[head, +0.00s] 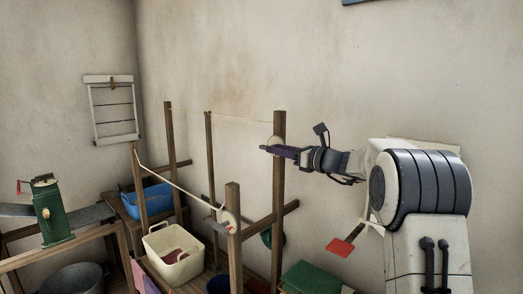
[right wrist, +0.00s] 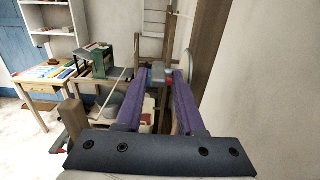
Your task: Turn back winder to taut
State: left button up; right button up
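The back winder (head: 273,143) is a pale disc on the tall back-right wooden post (head: 279,185). A thin, nearly straight line (head: 240,117) runs from the back-left post to it. My right gripper (head: 266,149) is at this winder, its fingers pointing left. In the right wrist view, its purple fingers (right wrist: 158,78) are apart, and the pale disc (right wrist: 192,64) is just right of them. Small blue and red patches show between the tips; I cannot tell whether a handle is there. My left gripper is not in view.
The front winder (head: 228,220) sits on a nearer post, with a sloping pale line (head: 178,185) to a left post. A cream tub (head: 172,255) and blue tub (head: 152,200) stand among the posts. A green mangle (head: 50,208) stands left.

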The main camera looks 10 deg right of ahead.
aim_at(261, 146)
jog(key=p+x, duration=0.2)
jog(key=x, duration=0.4)
jog(key=shift+a+r+p, duration=0.1)
jog(key=shift+r+p, duration=0.05)
jog(key=shift+p, duration=0.25)
jog(key=shift+w+a, duration=0.3)
jog(key=shift+w, duration=0.1)
grip_shut()
